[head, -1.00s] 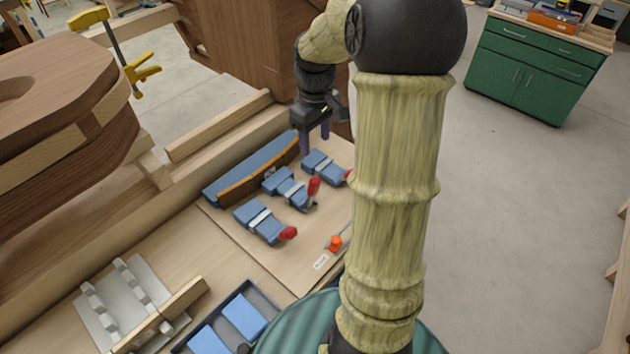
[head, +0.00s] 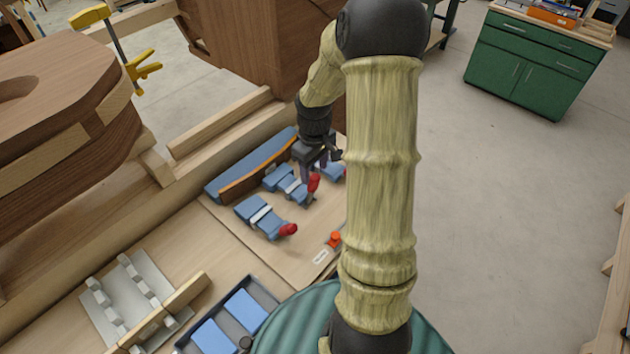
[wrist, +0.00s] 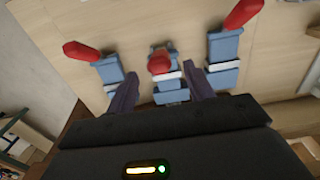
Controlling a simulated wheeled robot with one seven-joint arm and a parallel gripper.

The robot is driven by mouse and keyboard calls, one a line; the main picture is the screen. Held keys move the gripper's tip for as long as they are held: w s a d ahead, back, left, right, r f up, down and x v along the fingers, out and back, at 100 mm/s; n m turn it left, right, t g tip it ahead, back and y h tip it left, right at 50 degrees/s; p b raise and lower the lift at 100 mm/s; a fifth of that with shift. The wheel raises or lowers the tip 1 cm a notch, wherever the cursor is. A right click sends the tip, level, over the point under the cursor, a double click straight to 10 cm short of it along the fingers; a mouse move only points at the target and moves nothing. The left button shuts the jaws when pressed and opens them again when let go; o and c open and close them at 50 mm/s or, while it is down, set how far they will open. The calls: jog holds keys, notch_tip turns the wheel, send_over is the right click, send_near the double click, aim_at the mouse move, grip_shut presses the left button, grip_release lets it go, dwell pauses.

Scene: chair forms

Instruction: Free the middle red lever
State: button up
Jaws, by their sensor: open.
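The middle red lever (head: 313,183) stands raised on the middle blue clamp (head: 290,186). In the wrist view this lever (wrist: 159,63) points toward the camera, between the two finger lines. My gripper (head: 313,172) is open above the middle clamp. Its purple fingers (wrist: 162,76) lie either side of the middle clamp, and I see no contact with the lever. The left clamp's red lever (head: 288,230) lies low and points outward. The right clamp (head: 330,172) is partly hidden by my arm and gripper.
A curved dark wood strip with an orange edge (head: 258,178) and a long blue block (head: 245,168) lie behind the clamps. An orange knob (head: 334,239) sits at the board's front. A tray with blue pieces (head: 270,290) and a grey fixture (head: 100,300) stand front left.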

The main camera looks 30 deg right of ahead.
aim_at(314, 184)
notch_tip(314, 184, down, 7)
jog(key=shift+r+p, duration=0.15)
jog(key=shift+p, duration=0.45)
grip_shut()
